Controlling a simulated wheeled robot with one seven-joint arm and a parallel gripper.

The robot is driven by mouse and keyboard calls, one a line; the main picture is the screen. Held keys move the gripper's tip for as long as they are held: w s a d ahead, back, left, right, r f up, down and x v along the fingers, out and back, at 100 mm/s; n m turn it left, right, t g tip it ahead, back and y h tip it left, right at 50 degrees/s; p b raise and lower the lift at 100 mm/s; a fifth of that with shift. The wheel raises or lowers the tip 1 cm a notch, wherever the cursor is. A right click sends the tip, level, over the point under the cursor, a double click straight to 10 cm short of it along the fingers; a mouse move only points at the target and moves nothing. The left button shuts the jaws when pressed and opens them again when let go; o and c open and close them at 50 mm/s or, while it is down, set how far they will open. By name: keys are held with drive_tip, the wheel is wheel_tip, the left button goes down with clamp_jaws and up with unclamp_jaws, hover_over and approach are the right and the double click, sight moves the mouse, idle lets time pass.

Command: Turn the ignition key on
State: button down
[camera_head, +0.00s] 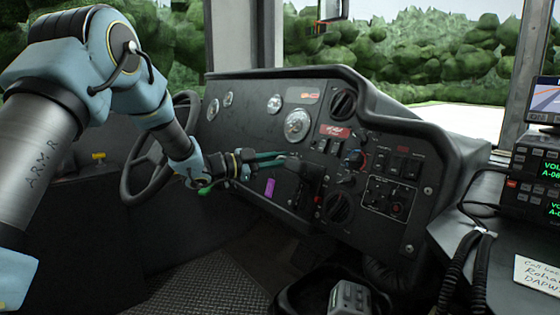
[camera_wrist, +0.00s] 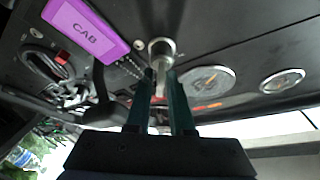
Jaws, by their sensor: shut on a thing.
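The ignition key (camera_wrist: 160,82) sits in its round metal lock (camera_wrist: 161,47) on the dashboard, in the wrist view. My gripper (camera_wrist: 161,90) has its two green fingers on either side of the key's head and is shut on it. In the head view my gripper (camera_head: 284,160) reaches in from the left and meets the dashboard near its middle; the key itself is hard to make out there. A purple tag (camera_wrist: 86,30) marked CAB hangs by a beaded chain beside the lock. The tag also shows below my gripper in the head view (camera_head: 270,187).
The black dashboard (camera_head: 245,125) carries gauges (camera_head: 297,124), knobs (camera_head: 342,104) and switches around the lock. A steering wheel (camera_head: 135,170) stands to the left, close under my arm. A radio (camera_head: 535,175) and cables (camera_head: 480,270) are at the right.

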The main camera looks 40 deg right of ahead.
drive_tip(key=shift+f, duration=0.35)
drive_tip(key=c, duration=1)
unclamp_jaws()
drive_tip(key=shift+o, duration=0.2)
drive_tip(key=shift+r, duration=0.15)
drive_tip(key=v, duration=1.1)
drive_tip(key=shift+p, duration=0.35)
drive_tip(key=shift+d, duration=0.1)
